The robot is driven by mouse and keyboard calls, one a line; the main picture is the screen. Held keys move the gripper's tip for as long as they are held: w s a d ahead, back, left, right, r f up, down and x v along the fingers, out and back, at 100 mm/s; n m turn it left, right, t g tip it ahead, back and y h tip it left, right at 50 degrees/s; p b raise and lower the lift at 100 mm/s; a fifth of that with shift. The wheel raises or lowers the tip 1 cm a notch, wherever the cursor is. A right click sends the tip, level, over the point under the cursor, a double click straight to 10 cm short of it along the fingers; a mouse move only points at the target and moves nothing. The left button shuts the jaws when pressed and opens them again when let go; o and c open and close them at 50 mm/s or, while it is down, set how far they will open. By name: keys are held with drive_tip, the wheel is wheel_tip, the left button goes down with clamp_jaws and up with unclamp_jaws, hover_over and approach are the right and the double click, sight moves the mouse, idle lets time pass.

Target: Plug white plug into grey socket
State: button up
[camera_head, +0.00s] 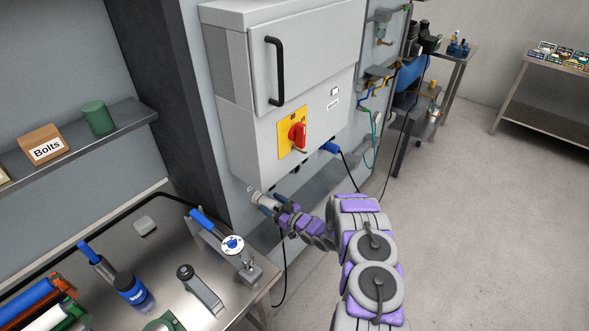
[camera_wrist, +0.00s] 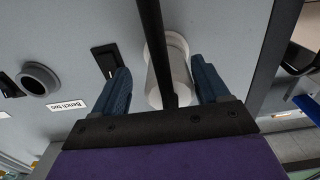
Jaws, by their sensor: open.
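The white plug (camera_wrist: 160,75) is a pale cylinder in the wrist view, with a wider ring at its upper end. My gripper (camera_wrist: 163,88) is open, with one blue finger on each side of the plug. I cannot tell whether the fingers touch it. A black cable (camera_wrist: 152,25) crosses in front of the plug and hides part of it. The grey socket (camera_wrist: 38,78) is a round, dark-mouthed ring on the panel at the left, by a "Bench two" label. In the head view, my gripper (camera_head: 270,208) is below the cabinet, at the pale plug (camera_head: 262,199).
The grey cabinet (camera_head: 300,85) has a red rotary switch (camera_head: 297,135) on its front. A blue connector (camera_head: 331,148) with a black cable is at its lower right. A steel bench (camera_head: 150,250) with tools stands at left. The floor at right is open.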

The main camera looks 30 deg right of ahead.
drive_tip(key=shift+d, duration=0.1)
drive_tip(key=shift+a, duration=0.45)
drive_tip(key=shift+d, duration=0.2)
drive_tip(key=shift+a, duration=0.25)
drive_tip(key=c, duration=1.2)
drive_tip(key=o, duration=0.7)
drive_tip(key=shift+d, duration=0.2)
drive_tip(key=c, duration=0.8)
drive_tip(key=shift+s, duration=0.1)
clamp_jaws()
drive_tip(key=shift+s+d, duration=0.2)
drive_tip(key=shift+s, duration=0.1)
